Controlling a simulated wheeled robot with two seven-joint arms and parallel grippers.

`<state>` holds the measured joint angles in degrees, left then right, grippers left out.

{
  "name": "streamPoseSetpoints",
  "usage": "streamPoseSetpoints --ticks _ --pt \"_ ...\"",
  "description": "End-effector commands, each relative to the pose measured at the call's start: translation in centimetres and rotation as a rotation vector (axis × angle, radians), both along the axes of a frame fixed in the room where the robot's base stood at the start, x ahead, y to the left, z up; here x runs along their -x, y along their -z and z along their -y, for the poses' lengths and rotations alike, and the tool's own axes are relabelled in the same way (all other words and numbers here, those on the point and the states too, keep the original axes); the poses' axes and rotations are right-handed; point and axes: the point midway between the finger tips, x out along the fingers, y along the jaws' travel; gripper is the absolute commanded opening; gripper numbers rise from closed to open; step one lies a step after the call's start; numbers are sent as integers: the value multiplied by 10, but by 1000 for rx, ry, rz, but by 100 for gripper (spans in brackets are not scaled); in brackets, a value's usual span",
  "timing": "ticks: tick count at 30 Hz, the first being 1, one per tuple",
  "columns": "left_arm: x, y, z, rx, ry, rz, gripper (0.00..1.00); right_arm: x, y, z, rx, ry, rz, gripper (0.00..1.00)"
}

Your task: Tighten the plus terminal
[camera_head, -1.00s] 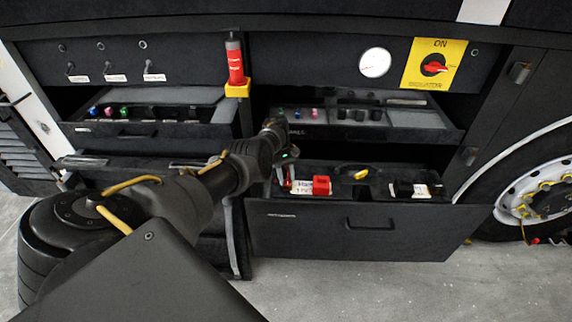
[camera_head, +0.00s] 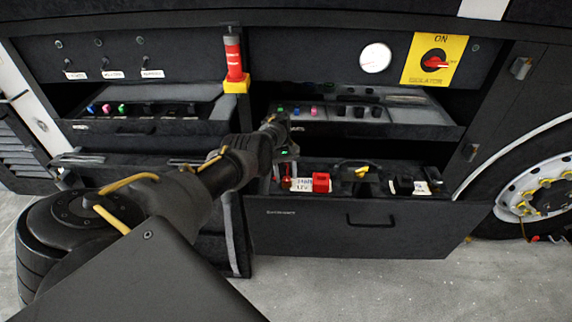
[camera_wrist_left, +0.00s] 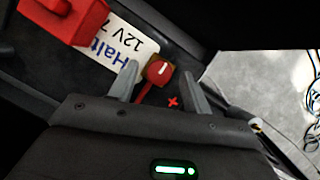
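The plus terminal (camera_wrist_left: 158,70) is a red knob with a white line on its top. In the left wrist view it stands beside a red plus sign (camera_wrist_left: 173,102) on a dark battery top. My left gripper (camera_wrist_left: 160,72) is open, with one grey finger on each side of the knob and small gaps visible. In the head view my left gripper (camera_head: 286,160) is over the left end of the open lower drawer (camera_head: 310,230). The red terminal (camera_head: 286,182) shows just below it. My right gripper is in neither view.
A white label (camera_wrist_left: 118,45) and a red block (camera_wrist_left: 72,18) lie beside the terminal. The lower drawer also holds a yellow-topped item (camera_head: 361,170). The upper right drawer (camera_head: 400,131) is open just above and behind my gripper. Floor is clear in front.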

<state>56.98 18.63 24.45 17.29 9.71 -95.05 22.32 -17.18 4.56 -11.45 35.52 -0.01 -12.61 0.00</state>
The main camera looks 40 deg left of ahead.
Motion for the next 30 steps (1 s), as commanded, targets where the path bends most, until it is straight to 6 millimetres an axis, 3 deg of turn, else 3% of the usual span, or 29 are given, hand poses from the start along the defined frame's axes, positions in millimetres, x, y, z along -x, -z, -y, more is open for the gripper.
streamPoseSetpoints --ticks 11,24,30 --pt "-3 -8 -3 -1 -2 2 50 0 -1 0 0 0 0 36" --pt "-18 -79 -29 -2 -2 3 50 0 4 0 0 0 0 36" --pt "-21 -97 -35 0 -1 0 50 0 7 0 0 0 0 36"
